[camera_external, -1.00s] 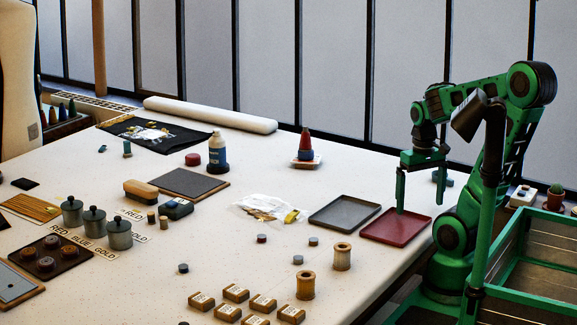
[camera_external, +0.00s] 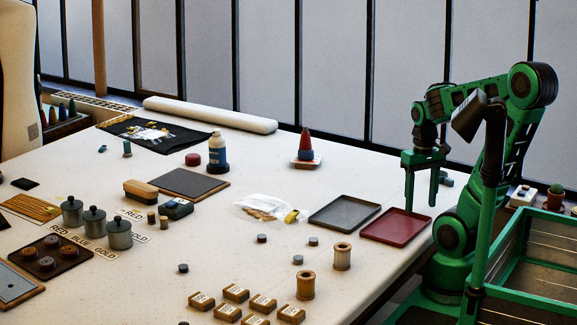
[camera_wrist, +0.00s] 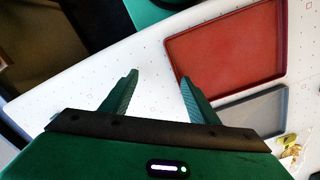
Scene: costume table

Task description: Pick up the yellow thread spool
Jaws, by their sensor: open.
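I cannot tell for sure which carries yellow thread. My gripper (camera_external: 421,203) is open and empty, pointing down near the red tray, behind and to the right of both spools. In the wrist view its two fingers (camera_wrist: 158,77) are apart with only white table between them. No spool shows in the wrist view.
A red tray (camera_external: 397,226) lies by the gripper, with a grey tray (camera_external: 344,212) to its left. A clear bag with a yellow item (camera_external: 292,216) lies farther left. Several small labelled blocks (camera_external: 236,292) sit left of the spools. Green-framed crates (camera_external: 530,255) stand at right.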

